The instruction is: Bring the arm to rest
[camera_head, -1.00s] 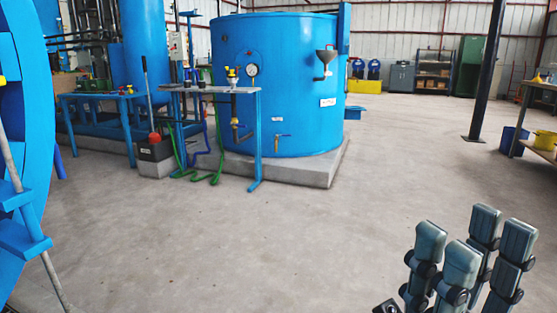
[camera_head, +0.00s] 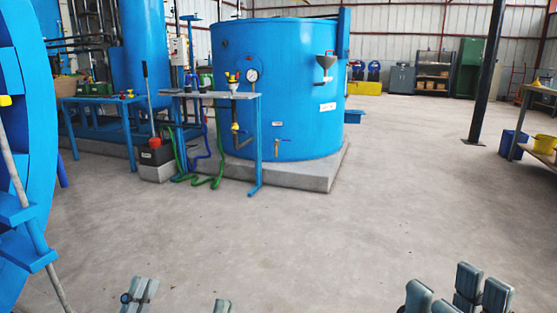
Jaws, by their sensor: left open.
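My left gripper (camera_head: 180,300) shows at the bottom edge, left of centre. Its grey fingers stand apart with bare floor between them, and nothing is held. Its lower part is cut off by the frame. My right gripper (camera_head: 456,290) shows at the bottom right with its grey fingers pointing up. Its fingers stand apart and hold nothing that I can see. Its lower part and wrist are out of view. Both grippers appear clear of the equipment.
A large blue tank (camera_head: 300,120) stands on a concrete plinth (camera_head: 310,177) behind a blue pipe stand (camera_head: 256,140). A blue round structure (camera_head: 28,130) with a pole fills the left edge. A dark post (camera_head: 487,75) and workbench (camera_head: 540,92) stand right. The middle floor is clear.

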